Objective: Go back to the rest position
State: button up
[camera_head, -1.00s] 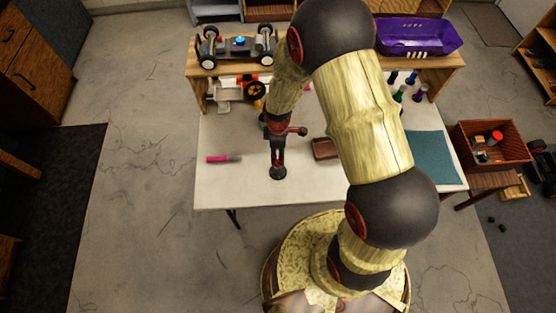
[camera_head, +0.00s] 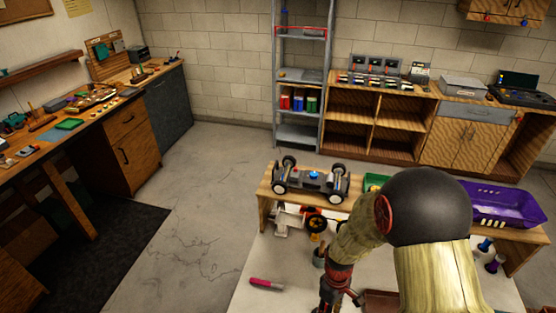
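My arm rises at the right of the picture and bends down to my gripper (camera_head: 331,298) over the white table (camera_head: 250,301). The fingertips are cut off by the bottom edge, so I cannot see whether they are open or shut, or hold anything. A toy car chassis (camera_head: 312,182) with black wheels and a blue part on top stands on the raised wooden shelf (camera_head: 265,205) at the table's back. A pink marker (camera_head: 266,284) lies on the table to the left of my gripper.
Under the shelf is a white-and-orange vehicle (camera_head: 289,220). A purple crate (camera_head: 505,207) stands on the shelf's right part. Bottles (camera_head: 492,263) stand below it. A brown object (camera_head: 381,301) lies right of my gripper. A workbench (camera_head: 130,150) stands left. The floor (camera_head: 185,235) between is clear.

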jog(key=s+r+m+b, duration=0.2)
jog(key=r+m, duration=0.1)
jog(key=r, duration=0.5)
jog(key=s+r+m+t+b, duration=0.1)
jog(key=s+r+m+b, duration=0.1)
jog(key=r, duration=0.6)
jog(key=shift+s+d+m+t, duration=0.3)
jog(key=shift+d+m, duration=0.15)
jog(key=shift+m, duration=0.35)
jog(key=shift+o, duration=0.3)
jog(key=s+r+m+t+b, duration=0.1)
jog(key=s+r+t+b, duration=0.1)
jog(key=r, duration=0.3)
jog(key=s+d+r+t+b, duration=0.1)
jog(key=s+r+t+b, duration=0.2)
jog(key=r+t+b, duration=0.1)
notch_tip(320, 180, up, 3)
jog(key=shift+s+f+m+b, duration=0.25)
jog(key=shift+m+b, duration=0.15)
jog(key=shift+b, duration=0.2)
jog(key=shift+o, duration=0.3)
jog(key=shift+d, duration=0.1)
jog(key=shift+w, duration=0.1)
